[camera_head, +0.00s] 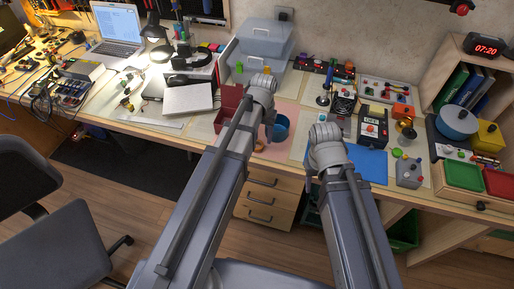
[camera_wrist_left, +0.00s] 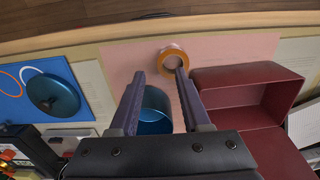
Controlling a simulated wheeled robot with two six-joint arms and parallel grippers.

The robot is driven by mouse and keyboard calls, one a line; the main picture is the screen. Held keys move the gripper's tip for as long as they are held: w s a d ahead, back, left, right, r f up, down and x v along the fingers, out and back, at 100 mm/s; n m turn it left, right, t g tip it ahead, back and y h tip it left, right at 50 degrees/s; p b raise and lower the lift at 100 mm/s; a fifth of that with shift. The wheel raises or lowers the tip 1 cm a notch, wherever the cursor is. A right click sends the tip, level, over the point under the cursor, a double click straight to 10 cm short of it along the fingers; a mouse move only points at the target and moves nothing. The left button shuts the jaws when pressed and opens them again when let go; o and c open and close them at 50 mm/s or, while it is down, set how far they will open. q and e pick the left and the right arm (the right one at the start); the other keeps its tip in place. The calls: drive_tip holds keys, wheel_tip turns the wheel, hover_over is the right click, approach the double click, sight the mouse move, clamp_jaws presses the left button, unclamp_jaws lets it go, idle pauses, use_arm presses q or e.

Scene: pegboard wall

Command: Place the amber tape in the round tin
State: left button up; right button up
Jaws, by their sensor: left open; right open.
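The amber tape (camera_wrist_left: 174,61) is a ring lying flat on a pink mat in the left wrist view, just beyond my fingertips and toward the desk's front edge. The round tin (camera_wrist_left: 157,106) is blue, open on top and partly hidden behind my left finger; it also shows in the head view (camera_head: 281,127). Its likely lid, a round teal disc (camera_wrist_left: 53,94), lies on a blue sheet. My left gripper (camera_wrist_left: 160,74) is open and empty above the mat, its fingers apart over the tin and near the tape.
A dark red open box (camera_wrist_left: 245,92) stands right beside the tape and my left gripper. A blue sheet (camera_head: 362,164) lies on the other side. Devices and a grey box (camera_head: 409,173) crowd the desk's right part. The pink mat near the tape is clear.

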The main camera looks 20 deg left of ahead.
sight(262, 146)
use_arm(q)
wheel_tip(262, 146, down, 4)
drive_tip(key=b, duration=0.3)
drive_tip(key=shift+f+b, duration=0.2)
drive_tip(key=shift+b, duration=0.1)
drive_tip(key=shift+r, duration=0.1)
clamp_jaws()
